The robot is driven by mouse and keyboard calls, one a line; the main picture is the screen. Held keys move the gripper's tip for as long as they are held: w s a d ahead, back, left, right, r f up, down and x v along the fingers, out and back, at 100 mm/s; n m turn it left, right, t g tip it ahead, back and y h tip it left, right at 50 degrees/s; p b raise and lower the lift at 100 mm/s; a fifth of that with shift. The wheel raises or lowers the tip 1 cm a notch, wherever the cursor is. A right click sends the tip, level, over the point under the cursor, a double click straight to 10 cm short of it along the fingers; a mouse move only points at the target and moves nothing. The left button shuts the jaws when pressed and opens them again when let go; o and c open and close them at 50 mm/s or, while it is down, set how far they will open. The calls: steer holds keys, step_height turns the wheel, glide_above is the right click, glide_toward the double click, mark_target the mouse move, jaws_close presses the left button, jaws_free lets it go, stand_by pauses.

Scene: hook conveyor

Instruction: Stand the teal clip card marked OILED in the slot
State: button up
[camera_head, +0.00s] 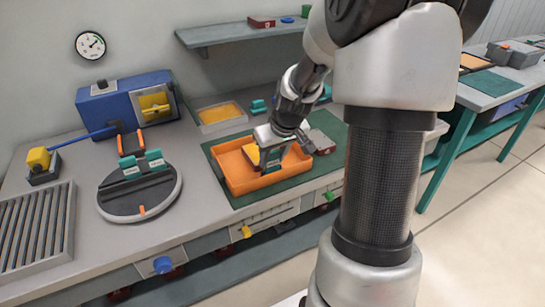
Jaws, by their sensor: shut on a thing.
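My gripper (271,157) is over the orange tray (236,181), tilted downward. Teal clip pieces with pale labels (143,166) stand on the grey round plate (140,205) at the left, too small to read. I cannot tell which part is the slot.
A blue machine (110,103) with a yellow front stands behind the plate. A grey ribbed rack (35,230) is at the front left. A yellow-filled tray (221,116) and small teal pieces (258,106) are behind the orange tray. A wall shelf (240,34) hangs above.

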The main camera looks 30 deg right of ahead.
steer(key=shift+f+b, duration=0.5)
steer(key=shift+f, duration=0.2)
steer(key=o, duration=1.1)
steer(key=shift+r, duration=0.1)
